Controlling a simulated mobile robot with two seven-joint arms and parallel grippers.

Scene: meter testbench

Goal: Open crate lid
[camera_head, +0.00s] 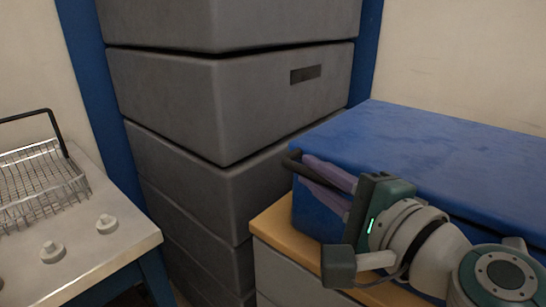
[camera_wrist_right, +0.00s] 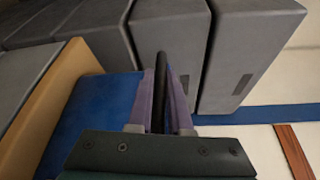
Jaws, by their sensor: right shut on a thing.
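The blue crate (camera_head: 330,208) stands on a wood-edged cabinet at the right. A dark bar handle (camera_head: 289,158) sticks out at the crate's left end. My right gripper (camera_head: 311,172) reaches in from the lower right, with its purple fingers shut on the handle. In the right wrist view the handle (camera_wrist_right: 163,60) runs between the two fingers (camera_wrist_right: 163,88). The gripper and forearm hide part of the crate's front. My left gripper is not in view.
Grey stacked bins (camera_head: 240,95) in a blue frame stand close behind the handle. A light table (camera_head: 105,255) at the left holds a wire basket (camera_head: 40,185) and small round-topped pieces (camera_head: 107,223). The cabinet's wooden edge (camera_head: 275,232) lies under the crate.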

